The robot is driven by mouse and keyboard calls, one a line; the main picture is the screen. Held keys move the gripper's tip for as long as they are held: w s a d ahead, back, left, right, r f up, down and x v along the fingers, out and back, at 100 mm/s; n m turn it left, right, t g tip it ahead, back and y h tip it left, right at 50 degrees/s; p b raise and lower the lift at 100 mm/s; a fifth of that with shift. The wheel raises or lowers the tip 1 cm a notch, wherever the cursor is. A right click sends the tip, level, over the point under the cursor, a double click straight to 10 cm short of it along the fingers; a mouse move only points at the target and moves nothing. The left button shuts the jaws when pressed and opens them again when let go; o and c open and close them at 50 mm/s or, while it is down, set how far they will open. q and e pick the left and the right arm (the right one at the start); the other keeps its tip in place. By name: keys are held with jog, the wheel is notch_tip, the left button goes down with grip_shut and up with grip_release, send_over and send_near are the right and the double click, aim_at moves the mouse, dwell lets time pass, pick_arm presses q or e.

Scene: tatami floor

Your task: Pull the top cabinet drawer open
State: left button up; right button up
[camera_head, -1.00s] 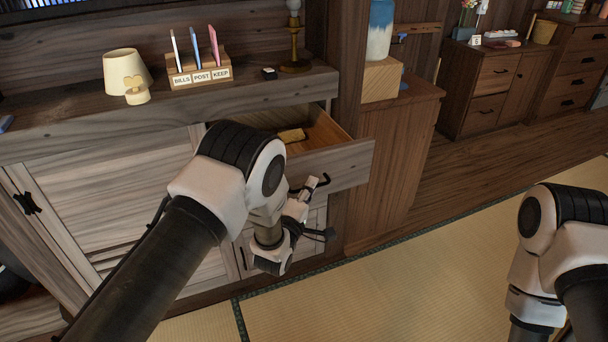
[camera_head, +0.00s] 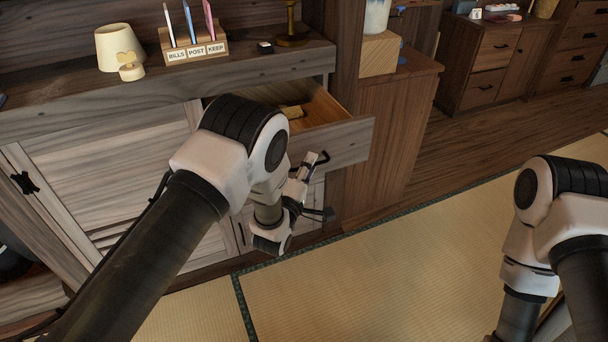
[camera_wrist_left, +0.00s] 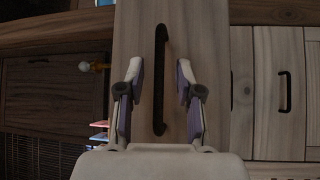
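The top drawer (camera_head: 345,142) of the wooden cabinet (camera_head: 130,165) stands pulled out, and its inside shows with a small yellowish item (camera_head: 293,111) in it. My left arm hides the drawer's left part. My left gripper (camera_head: 317,187) is in front of the drawer front. In the left wrist view, the gripper (camera_wrist_left: 159,72) is open, with one finger on each side of the dark bar handle (camera_wrist_left: 159,105). Gaps show between the fingers and the handle. My right arm is at the right edge; its gripper is out of the picture.
A lamp (camera_head: 120,48), a letter holder (camera_head: 195,50) and a small dark box (camera_head: 265,47) stand on the cabinet top. A wooden side cabinet (camera_head: 395,130) stands right of the drawer. The tatami floor (camera_head: 390,275) in front is clear.

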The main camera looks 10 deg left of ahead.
pick_arm(q)
jog(key=v, duration=1.1)
jog(key=shift+s, duration=0.3)
jog(key=shift+a+f, duration=0.1)
